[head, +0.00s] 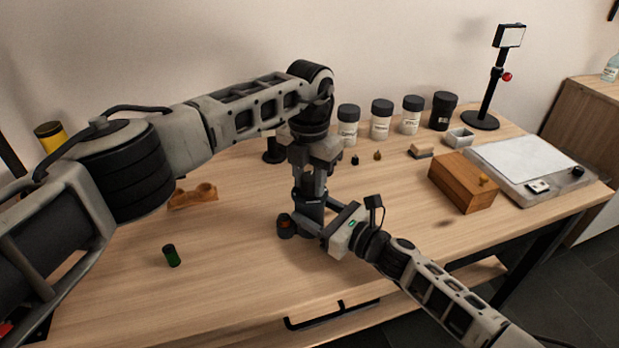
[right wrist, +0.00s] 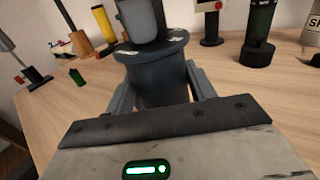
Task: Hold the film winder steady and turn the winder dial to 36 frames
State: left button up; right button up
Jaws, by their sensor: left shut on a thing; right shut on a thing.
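The film winder (head: 312,210) is a dark upright cylinder near the middle of the table, partly hidden by my grippers. In the right wrist view its grey body (right wrist: 160,92) stands between my right gripper's fingers, below a wide rim with white marks. My right gripper (head: 319,226) is shut on the body from the front right. My left gripper (head: 313,178) points straight down and is shut on the winder dial at the top.
A small green film roll (head: 171,256) stands at the front left, and a brown wooden piece (head: 192,197) lies behind it. A wooden box (head: 463,182) and a flat white-topped panel (head: 530,165) are at the right. Several labelled bottles (head: 381,121) line the back. The left front is mostly clear.

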aim_at(309, 176)
pick_arm(q)
jog(key=m, duration=0.5)
jog(key=shift+m, duration=0.4)
jog(key=m, duration=0.5)
jog(key=shift+w, duration=0.1)
jog(key=o, duration=1)
notch_tip(309, 176, up, 12)
jog(key=shift+r, duration=0.1)
